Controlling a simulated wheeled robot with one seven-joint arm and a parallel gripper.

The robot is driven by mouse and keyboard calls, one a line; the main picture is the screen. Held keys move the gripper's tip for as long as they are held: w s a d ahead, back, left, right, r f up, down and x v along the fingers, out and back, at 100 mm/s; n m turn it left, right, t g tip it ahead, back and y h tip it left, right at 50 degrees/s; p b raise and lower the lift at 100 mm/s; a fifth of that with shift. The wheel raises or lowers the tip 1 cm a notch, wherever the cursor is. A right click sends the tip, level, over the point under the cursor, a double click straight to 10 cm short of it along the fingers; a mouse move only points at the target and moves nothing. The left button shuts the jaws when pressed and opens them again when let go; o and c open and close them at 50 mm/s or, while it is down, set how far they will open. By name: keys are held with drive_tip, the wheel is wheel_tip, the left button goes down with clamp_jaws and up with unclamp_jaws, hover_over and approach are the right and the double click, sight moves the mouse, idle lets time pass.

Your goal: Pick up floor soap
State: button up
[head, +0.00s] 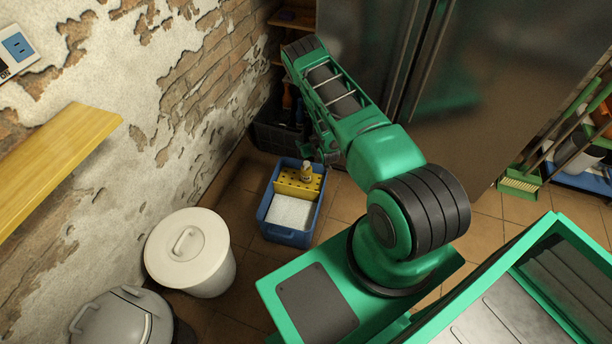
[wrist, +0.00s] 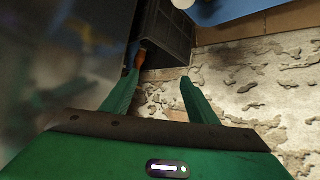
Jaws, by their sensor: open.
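A small pale bottle with a yellowish body (head: 307,172), which looks like the floor soap, stands upright at the yellow perforated divider of a blue caddy (head: 287,236) on the floor. Its label is too small to read. In the wrist view my gripper (wrist: 160,78) is open, its two green fingers apart with nothing between them. A dark crate (wrist: 172,38) with an orange-handled item (wrist: 140,58) lies beyond the fingertips. In the head view my arm hides most of the gripper, so its exact gap to the bottle cannot be told.
The dark crate (head: 272,138) stands behind the caddy, by the peeling brick wall (head: 185,75). A white lidded bin (head: 190,252) and a grey bin (head: 122,318) stand at left. A metal cabinet (head: 490,90) is behind my arm. Tiled floor (head: 340,205) is clear right of the caddy.

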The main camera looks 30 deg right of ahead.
drive_tip(key=t, duration=0.1)
hover_over(310, 173)
drive_tip(key=a, duration=0.1)
wheel_tip(310, 173, down, 9)
drive_tip(key=s+f+t, duration=0.1)
drive_tip(key=s+f, duration=0.4)
drive_tip(key=s, duration=0.2)
drive_tip(key=x, duration=0.4)
drive_tip(key=shift+w+a, duration=0.15)
drive_tip(key=shift+x, duration=3.25)
drive_tip(key=shift+w+a+r, duration=0.1)
drive_tip(key=shift+a, duration=0.05)
